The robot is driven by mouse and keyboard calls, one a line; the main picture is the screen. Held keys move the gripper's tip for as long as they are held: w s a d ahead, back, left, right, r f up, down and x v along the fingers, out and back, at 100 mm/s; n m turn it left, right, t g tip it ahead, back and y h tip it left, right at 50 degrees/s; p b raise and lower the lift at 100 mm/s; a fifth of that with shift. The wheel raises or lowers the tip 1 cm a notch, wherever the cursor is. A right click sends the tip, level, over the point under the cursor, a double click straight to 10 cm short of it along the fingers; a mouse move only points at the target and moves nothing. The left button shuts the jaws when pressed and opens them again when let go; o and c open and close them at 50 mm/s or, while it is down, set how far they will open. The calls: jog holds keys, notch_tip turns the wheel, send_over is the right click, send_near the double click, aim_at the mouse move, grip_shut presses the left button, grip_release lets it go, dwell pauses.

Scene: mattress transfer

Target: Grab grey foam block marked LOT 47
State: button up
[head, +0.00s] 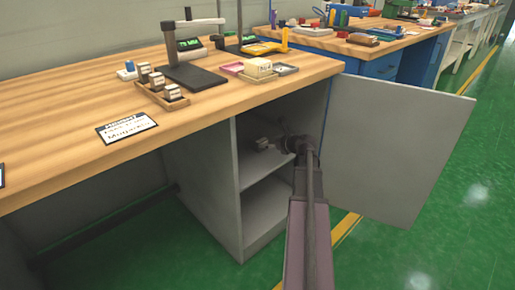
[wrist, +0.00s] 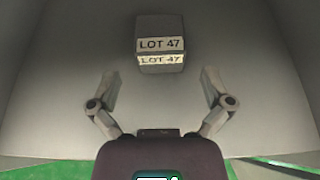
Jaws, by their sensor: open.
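The grey foam block (wrist: 160,30) shows in the wrist view, with LOT 47 printed on two of its faces. It rests on a grey surface inside the cabinet (head: 205,180). My gripper (wrist: 159,85) is open and empty, its two fingers spread apart. The block is beyond the fingertips, roughly centred between them, and apart from them. In the head view my gripper (head: 268,143) reaches into the open cabinet above its shelf (head: 268,200). The block is too small or hidden to make out clearly there.
The cabinet door (head: 395,145) stands open to the right of my arm. The wooden worktop (head: 220,110) overhangs the cabinet. On it are a tray of small blocks (head: 165,97), a dark stand (head: 192,78) and a pale block (head: 258,67). The green floor in front is clear.

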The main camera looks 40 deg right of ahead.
aim_at(261, 140)
jog(key=shift+x, duration=0.95)
jog(key=shift+w, duration=0.2)
jog(key=shift+b+x, duration=1)
jog(key=shift+x, duration=1.5)
jog(key=shift+r, duration=0.2)
jog(key=c, duration=0.8)
